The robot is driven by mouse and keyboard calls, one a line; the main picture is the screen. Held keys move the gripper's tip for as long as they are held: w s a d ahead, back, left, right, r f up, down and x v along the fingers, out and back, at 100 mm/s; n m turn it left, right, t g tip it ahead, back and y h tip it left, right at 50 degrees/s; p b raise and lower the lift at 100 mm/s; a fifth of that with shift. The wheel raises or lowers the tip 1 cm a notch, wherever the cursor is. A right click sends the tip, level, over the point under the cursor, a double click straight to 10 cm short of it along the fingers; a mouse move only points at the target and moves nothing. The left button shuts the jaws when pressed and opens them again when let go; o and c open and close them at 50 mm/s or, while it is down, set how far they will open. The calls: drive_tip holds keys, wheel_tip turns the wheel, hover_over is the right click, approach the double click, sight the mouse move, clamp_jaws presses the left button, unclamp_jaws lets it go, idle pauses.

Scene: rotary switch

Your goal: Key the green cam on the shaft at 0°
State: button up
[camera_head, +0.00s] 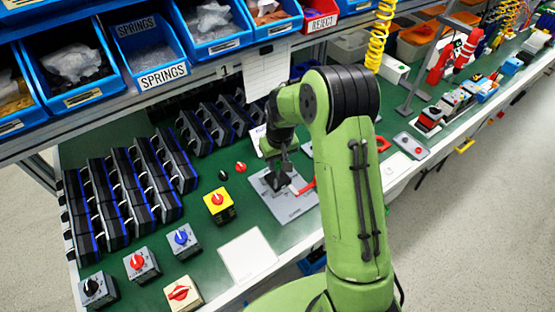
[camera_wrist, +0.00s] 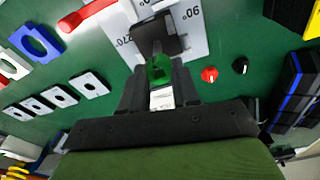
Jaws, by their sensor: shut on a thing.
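My gripper (camera_wrist: 158,80) is shut on the green cam (camera_wrist: 158,67), which shows between the fingertips in the wrist view. The cam is close to a dark block (camera_wrist: 172,42) on the grey plate (camera_wrist: 198,35), which bears angle marks such as 90° and 270. I cannot make out the shaft, nor whether the cam touches it. In the head view my gripper (camera_head: 280,172) is low over the same plate (camera_head: 293,208), and the arm hides part of it. The cam cannot be made out there.
A red handle (camera_wrist: 88,15) lies beside the plate. Red (camera_wrist: 209,74) and black (camera_wrist: 240,65) knobs stand right of my gripper. A yellow switch box (camera_head: 219,206) stands left of the plate.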

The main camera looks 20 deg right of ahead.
drive_tip(key=shift+f, duration=0.35)
drive_tip(key=o, duration=1.1)
drive_tip(key=r, duration=0.5)
drive_tip(key=s+r+p, duration=0.1)
drive_tip(key=r, duration=0.4)
drive_tip(key=s+r+p, duration=0.1)
drive_tip(key=r, duration=0.4)
drive_tip(key=shift+d+r, duration=0.1)
drive_tip(key=shift+r, duration=0.3)
drive_tip(key=s+r+t, duration=0.1)
drive_tip(key=s+r, duration=0.5)
drive_tip(key=r, duration=0.1)
drive_tip(key=s+t, duration=0.1)
drive_tip(key=s, duration=0.5)
drive_tip(key=s+r+m+t, duration=0.1)
drive_tip(key=s, duration=0.6)
drive_tip(key=s+r+t, duration=0.1)
drive_tip(key=s, duration=0.6)
drive_tip(key=shift+r, duration=0.2)
